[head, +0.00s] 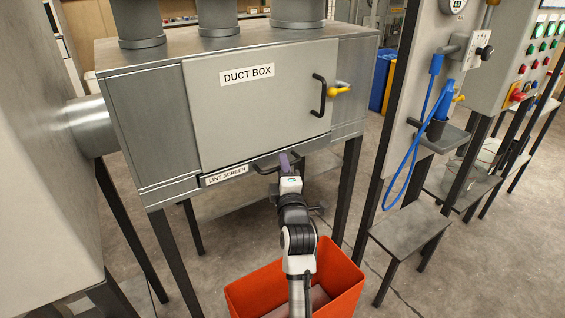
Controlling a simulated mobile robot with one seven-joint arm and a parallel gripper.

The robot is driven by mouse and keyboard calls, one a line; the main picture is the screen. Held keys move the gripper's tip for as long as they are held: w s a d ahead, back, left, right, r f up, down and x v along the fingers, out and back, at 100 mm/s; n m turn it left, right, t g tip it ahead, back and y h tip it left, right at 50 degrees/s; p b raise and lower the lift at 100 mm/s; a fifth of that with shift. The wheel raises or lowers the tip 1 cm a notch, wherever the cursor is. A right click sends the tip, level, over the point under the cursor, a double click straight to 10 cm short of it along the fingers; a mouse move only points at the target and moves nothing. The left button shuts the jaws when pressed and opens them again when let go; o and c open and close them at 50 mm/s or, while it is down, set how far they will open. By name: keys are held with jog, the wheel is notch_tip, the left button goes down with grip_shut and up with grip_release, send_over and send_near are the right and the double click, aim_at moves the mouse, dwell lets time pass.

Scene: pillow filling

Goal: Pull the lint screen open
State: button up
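The lint screen (208,189) is a low drawer front with a white label, set along the bottom of the grey duct box (150,110). Its front looks about flush with the box, though my arm hides part of it. Its dark bar handle (262,170) sticks out to the right of the label. My gripper (286,161) is at the right part of this handle, with its fingers overlapping it in the picture. The fingers are small and partly hidden by the wrist, so I cannot tell whether they are closed on the bar.
An orange bin (346,280) stands on the floor under my arm. The duct box door (222,115) above is shut, with a black handle (319,96) and yellow latch (339,91). A post with a blue cable (390,190) and a grey low stand (410,228) are at right.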

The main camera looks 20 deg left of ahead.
jog(key=shift+w+a, duration=0.15)
jog(key=shift+w, duration=0.1)
grip_shut()
dwell(0.3)
